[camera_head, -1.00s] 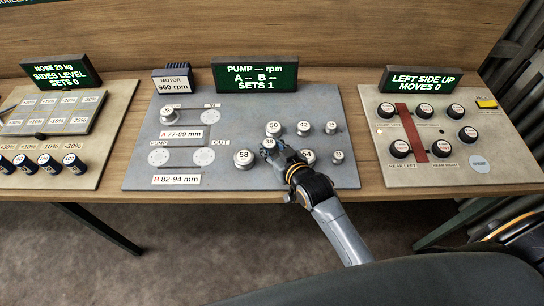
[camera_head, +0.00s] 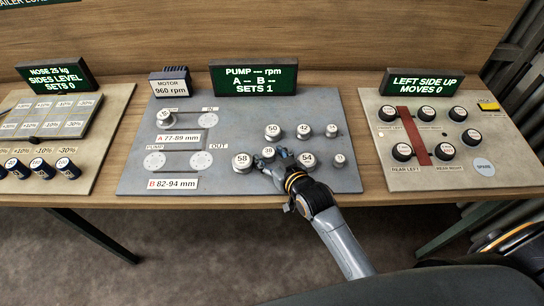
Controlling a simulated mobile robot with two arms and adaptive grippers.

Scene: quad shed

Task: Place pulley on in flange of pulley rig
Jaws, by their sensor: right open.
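The pulley rig (camera_head: 230,103) is a grey board with IN and OUT labels. Its IN flange (camera_head: 208,133) is a bare pale disc at the upper right of the drive layout. A numbered pulley sits on the upper left flange (camera_head: 165,116). My right gripper (camera_head: 269,159) is open, with its fingers around or just beside the pulley marked 38 (camera_head: 268,152). Pulleys 58 (camera_head: 242,160) and 54 (camera_head: 307,159) stand on either side; 50 (camera_head: 273,130) and 42 (camera_head: 304,130) stand behind. The fingers hide part of pulley 38, so contact is unclear. My left gripper is out of view.
Small pulleys (camera_head: 332,130) stand at the board's right. The pump display (camera_head: 253,76) reads SETS 1. Lower bare flanges (camera_head: 155,161) and (camera_head: 202,161) lie left of pulley 58. Knob panels flank the rig. The board's front strip is clear.

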